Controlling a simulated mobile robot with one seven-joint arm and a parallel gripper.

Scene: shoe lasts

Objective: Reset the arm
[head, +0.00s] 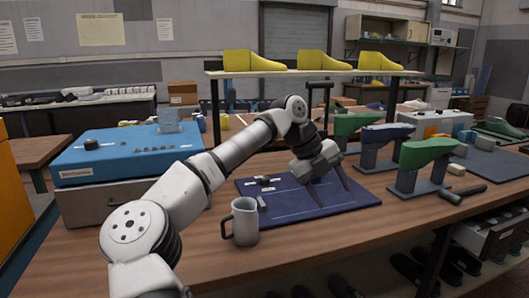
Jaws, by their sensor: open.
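My arm reaches from the lower left over the wooden workbench (300,245). My gripper (333,192) points down over the right part of a dark blue mat (310,207). Its two dark fingers are spread apart with nothing seen between them. I cannot tell whether the fingertips touch the mat. Small dark items with white labels (265,182) lie on the left part of the mat.
A grey mug (243,222) stands at the mat's front left. Green (425,153) and blue (387,133) shoe lasts stand on grey stands at right, near a hammer (462,194). A blue-topped machine (130,155) is at left. Yellow lasts (252,62) sit on a raised shelf behind.

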